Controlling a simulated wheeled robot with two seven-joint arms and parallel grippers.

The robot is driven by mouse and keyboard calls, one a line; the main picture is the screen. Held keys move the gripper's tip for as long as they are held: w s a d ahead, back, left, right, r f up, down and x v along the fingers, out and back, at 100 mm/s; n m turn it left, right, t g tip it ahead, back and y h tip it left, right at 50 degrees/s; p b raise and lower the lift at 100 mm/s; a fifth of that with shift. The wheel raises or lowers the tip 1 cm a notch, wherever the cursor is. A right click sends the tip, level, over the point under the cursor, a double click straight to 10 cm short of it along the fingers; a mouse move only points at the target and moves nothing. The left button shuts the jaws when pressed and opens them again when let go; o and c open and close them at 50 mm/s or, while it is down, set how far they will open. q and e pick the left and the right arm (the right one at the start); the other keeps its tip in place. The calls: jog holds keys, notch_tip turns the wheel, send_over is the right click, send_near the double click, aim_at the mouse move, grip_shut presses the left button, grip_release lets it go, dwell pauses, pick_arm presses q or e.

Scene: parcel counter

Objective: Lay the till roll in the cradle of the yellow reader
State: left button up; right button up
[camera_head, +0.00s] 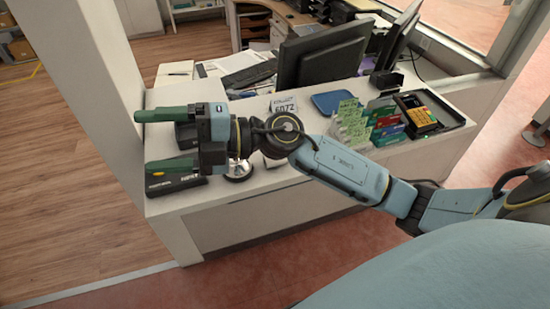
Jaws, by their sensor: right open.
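The yellow reader (419,117) is a card terminal with a dark screen and yellow body, on the right part of the counter. It sits at a dark tray (455,121); I cannot make out its cradle clearly. I cannot pick out the till roll; my gripper and arm hide part of the counter. My right gripper (146,141) has two green fingers spread wide apart and pointing left, above the counter's left end. It is open, with nothing seen between the fingers, and far left of the reader. My left gripper is not in view.
A flat black device (176,183) with a yellow mark lies below my right gripper. A silver bell (238,171) stands near the front edge. Green and red cards (384,125), a number sign (284,106), a blue tray (335,102) and a monitor (320,56) stand farther right.

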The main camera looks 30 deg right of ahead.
notch_tip(320, 180, down, 5)
jog(key=d+n+g+h, duration=0.2)
jog(key=n+g+h, duration=0.2)
jog(key=h, duration=0.1)
jog(key=m+g+h, duration=0.1)
jog(key=m+h, duration=0.1)
jog(key=h, duration=1.2)
send_over(278, 161)
notch_tip(278, 161, down, 11)
jog(key=shift+r, duration=0.1)
jog(key=shift+w+f+p, duration=0.2)
jog(key=shift+w+f, duration=0.05)
jog(key=shift+f, duration=0.75)
jog(key=shift+w+f+p, duration=0.2)
jog(key=shift+w+f, duration=0.1)
jog(key=shift+f, duration=0.7)
jog(key=shift+w+f+p, duration=0.2)
jog(key=shift+w+f, duration=0.05)
jog(key=shift+f, duration=0.75)
jog(key=shift+c, duration=0.3)
